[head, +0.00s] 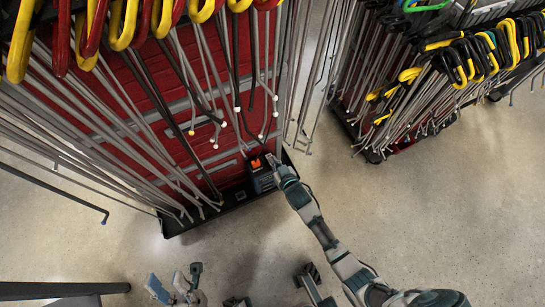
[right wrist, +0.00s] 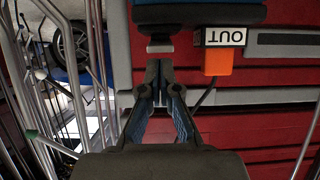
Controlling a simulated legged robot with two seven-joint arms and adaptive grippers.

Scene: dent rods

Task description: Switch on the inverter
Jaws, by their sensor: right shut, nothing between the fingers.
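The inverter (head: 262,181) is a dark blue-black box low on the red rack, at its base. In the right wrist view, its dark body (right wrist: 198,14) spans the top, with an upside-down "OUT" label (right wrist: 225,37) and an orange plug (right wrist: 218,62). A small grey piece (right wrist: 160,46) sticks out beside them. My right gripper (head: 273,160) is at the inverter; its closed, empty fingertips (right wrist: 159,66) are right by the grey piece. I cannot tell whether they touch. My left gripper (head: 175,289) seems to be at the bottom left, far from the inverter; its opening is unclear.
Long metal rods with yellow, red and black handles hang on the red rack (head: 160,92), close around the inverter. A second rod rack (head: 372,152) stands at upper right. A dark bar (head: 60,289) is at lower left. The concrete floor (head: 450,210) at right is clear.

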